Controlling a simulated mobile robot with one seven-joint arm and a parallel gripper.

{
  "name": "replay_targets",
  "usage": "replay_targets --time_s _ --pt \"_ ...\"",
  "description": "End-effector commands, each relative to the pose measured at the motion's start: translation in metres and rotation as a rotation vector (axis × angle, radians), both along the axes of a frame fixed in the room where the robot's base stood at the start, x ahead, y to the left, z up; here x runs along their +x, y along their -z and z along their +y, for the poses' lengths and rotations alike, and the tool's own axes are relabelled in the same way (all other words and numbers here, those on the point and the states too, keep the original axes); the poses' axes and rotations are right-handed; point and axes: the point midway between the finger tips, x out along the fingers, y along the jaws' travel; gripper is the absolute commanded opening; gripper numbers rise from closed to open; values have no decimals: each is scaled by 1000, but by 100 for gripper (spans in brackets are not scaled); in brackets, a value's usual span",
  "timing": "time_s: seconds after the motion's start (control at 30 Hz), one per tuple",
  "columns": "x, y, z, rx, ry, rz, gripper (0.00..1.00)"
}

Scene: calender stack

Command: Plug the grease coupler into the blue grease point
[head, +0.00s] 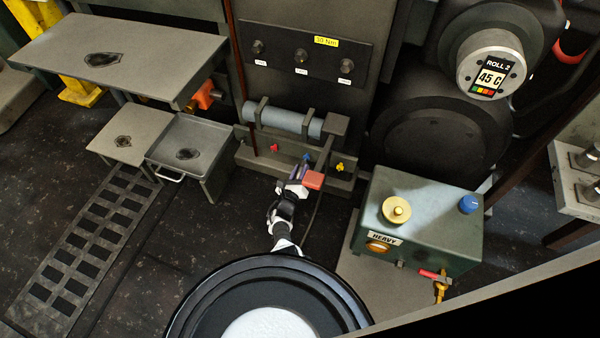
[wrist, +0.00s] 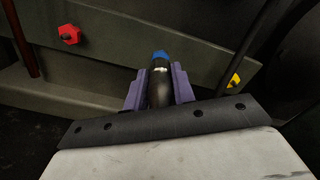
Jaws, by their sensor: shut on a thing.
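My gripper (wrist: 160,75) is shut on the black grease coupler (wrist: 159,93), with one purple finger on each side. The coupler points away from the wrist camera. The blue grease point (wrist: 160,56) shows just beyond the coupler's tip, in line with it and partly covered. I cannot tell whether the two touch. In the head view the blue grease point (head: 307,157) sits on the grey manifold, and my gripper (head: 301,172) is just in front of it. The coupler is hard to make out there.
A red point (wrist: 69,34) is to the left and a yellow point (wrist: 234,80) to the right on the same bar. A grey cylinder (head: 285,119) lies above the bar. A green box (head: 415,225) stands to the right. A thin hose hangs beside my arm.

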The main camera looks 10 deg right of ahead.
Motion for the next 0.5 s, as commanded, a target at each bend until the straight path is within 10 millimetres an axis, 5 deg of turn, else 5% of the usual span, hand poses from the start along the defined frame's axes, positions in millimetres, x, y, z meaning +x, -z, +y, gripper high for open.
replay_targets --time_s 0.5 --pt "10 0 -7 1 1 -1 0"
